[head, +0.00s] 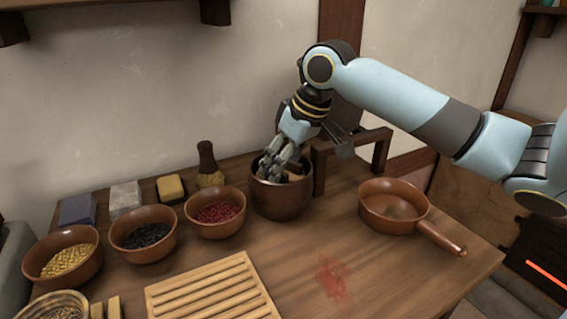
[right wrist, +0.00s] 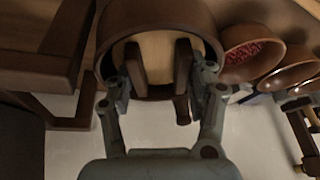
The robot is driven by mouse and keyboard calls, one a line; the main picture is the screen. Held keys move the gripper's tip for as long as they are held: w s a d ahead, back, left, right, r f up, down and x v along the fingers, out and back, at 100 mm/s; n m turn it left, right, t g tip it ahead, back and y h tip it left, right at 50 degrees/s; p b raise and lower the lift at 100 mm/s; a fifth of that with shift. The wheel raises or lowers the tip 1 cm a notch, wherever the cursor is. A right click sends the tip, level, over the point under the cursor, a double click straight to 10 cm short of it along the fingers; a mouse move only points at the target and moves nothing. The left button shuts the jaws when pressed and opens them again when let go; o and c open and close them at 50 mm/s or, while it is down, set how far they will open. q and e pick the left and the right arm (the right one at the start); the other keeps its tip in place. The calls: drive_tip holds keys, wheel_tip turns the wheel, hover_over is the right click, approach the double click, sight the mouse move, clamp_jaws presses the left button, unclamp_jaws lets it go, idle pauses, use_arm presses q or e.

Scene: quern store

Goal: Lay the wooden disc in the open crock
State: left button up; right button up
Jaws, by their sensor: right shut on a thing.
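The open crock (head: 281,204) is a dark brown round pot standing on the table near the wall. My right gripper (head: 273,168) reaches down into its mouth from above. In the right wrist view the right gripper (right wrist: 158,78) is shut on the wooden disc (right wrist: 157,52), a pale round piece between its two fingers. The disc is inside the rim of the crock (right wrist: 106,62). Whether the disc touches the bottom is hidden. In the head view the fingers and rim hide most of the disc. My left gripper is not in view.
A wooden stand (head: 381,153) is close to the right of the crock. A bowl of red beads (head: 216,230) is close on its left, with more bowls beyond. A brown pan (head: 370,210) sits at right, a slatted board (head: 160,301) in front.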

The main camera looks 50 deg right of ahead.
drive_tip(key=shift+f, duration=0.6)
drive_tip(key=o, duration=1.3)
drive_tip(key=shift+c, duration=0.2)
drive_tip(key=shift+r, duration=0.1)
drive_tip(key=shift+r, duration=0.25)
drive_tip(key=p+v, duration=0.4)
drive_tip(key=v, duration=0.8)
drive_tip(key=shift+r, duration=0.25)
drive_tip(key=shift+s, duration=0.1)
